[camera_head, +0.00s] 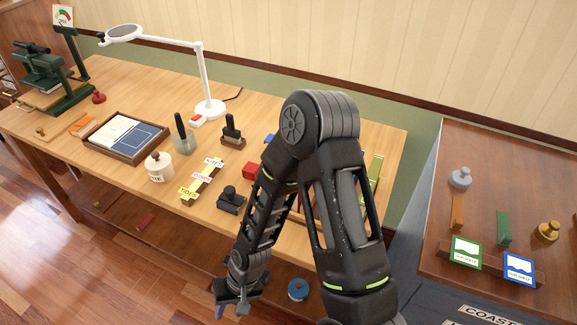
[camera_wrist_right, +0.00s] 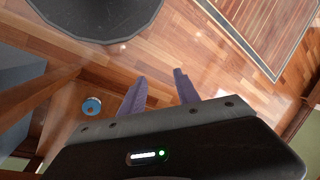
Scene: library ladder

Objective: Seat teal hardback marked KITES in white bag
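I cannot make out the teal KITES hardback or the white bag in either view; my right arm hides the middle of the table. A small white label reading KITES (camera_head: 213,162) sits at the top of a wooden strip with a pink label and a yellow TIDES label. My right gripper (camera_head: 232,306) hangs low past the table's front edge, pointing down. In the wrist view its two purple fingers (camera_wrist_right: 158,90) are apart with nothing between them, above the wooden floor. My left gripper is in neither view.
The wooden table (camera_head: 125,75) holds a white lamp (camera_head: 205,85), a framed tray (camera_head: 92,141), a white pot (camera_head: 158,168) and stamps. A brown-topped cabinet (camera_head: 490,195) stands right. A blue ring (camera_head: 298,289) lies low below the table, also in the wrist view (camera_wrist_right: 92,106).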

